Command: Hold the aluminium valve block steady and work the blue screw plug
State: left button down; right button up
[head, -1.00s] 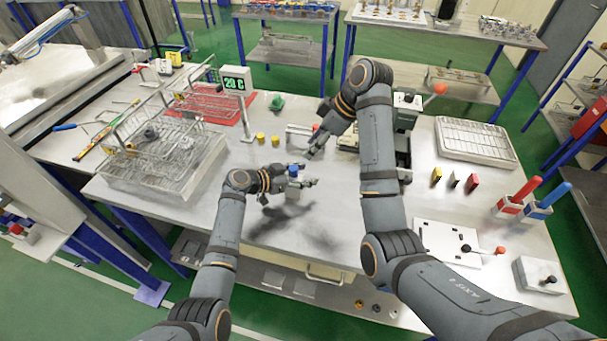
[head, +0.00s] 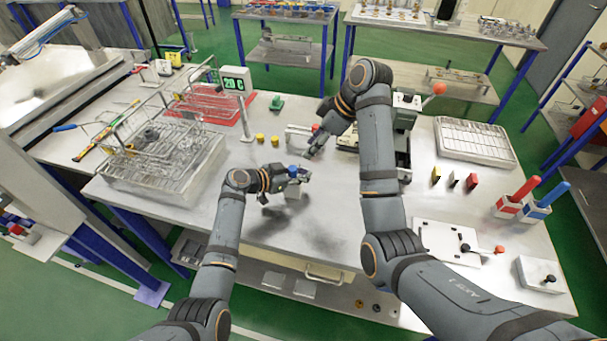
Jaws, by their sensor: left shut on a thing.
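The aluminium valve block (head: 295,192) is a small light-grey block near the middle of the bench, mostly hidden by my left gripper. The blue screw plug (head: 293,169) shows on top of it, just above the fingers. My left gripper (head: 295,178) comes in from the left and is shut on the valve block. My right gripper (head: 312,150) hangs above and to the right of the block, pointing down and left, apart from the plug. Its fingers are small and dark, and I cannot tell whether they are open.
A wire basket (head: 150,175) stands at the left. Two yellow caps (head: 268,139) and a sign post (head: 246,125) stand behind the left gripper. A grey machine (head: 400,140) stands right of the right gripper. The bench front is clear.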

pick_arm(q)
jog(key=shift+s+f, duration=0.2)
jog(key=shift+f, duration=0.3)
jog(key=c, duration=1)
grip_release()
jog(key=shift+c, duration=0.2)
jog(key=shift+w+a, duration=0.1)
